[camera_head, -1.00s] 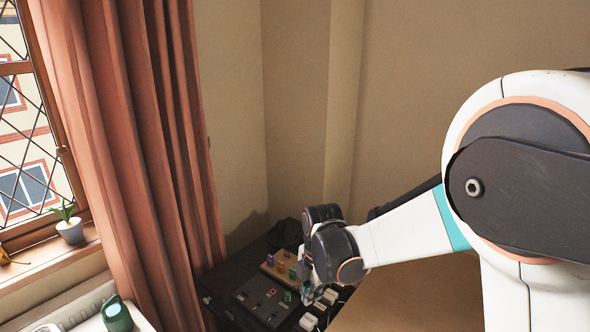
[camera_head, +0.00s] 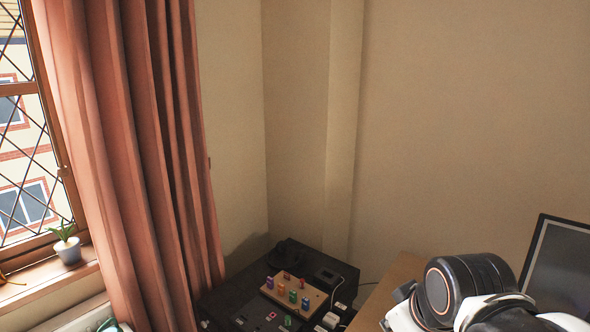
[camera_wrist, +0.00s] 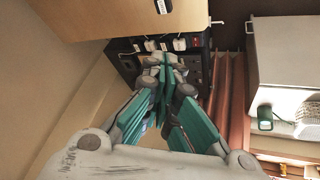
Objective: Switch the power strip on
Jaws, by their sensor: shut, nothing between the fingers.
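The power strip is hard to make out. White plug-like pieces (camera_head: 329,321) sit at the near right edge of the dark cabinet top, partly cut off by the frame's bottom. In the wrist view, white plugs (camera_wrist: 180,44) show on the dark surface beyond my fingertips, with a small reddish spot (camera_wrist: 197,42) beside them that could be a switch; I cannot tell its state. My gripper (camera_wrist: 166,62) has teal fingers, shut and empty, apart from the plugs as far as I can see. In the head view my arm is at the lower right and its fingertips are hidden.
The dark cabinet (camera_head: 240,303) carries a wooden board (camera_head: 291,302) with several coloured pieces. A wooden desk (camera_head: 385,290) and a dark monitor (camera_head: 560,270) stand to the right. The curtain (camera_head: 130,160) and a potted plant (camera_head: 68,250) are on the left.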

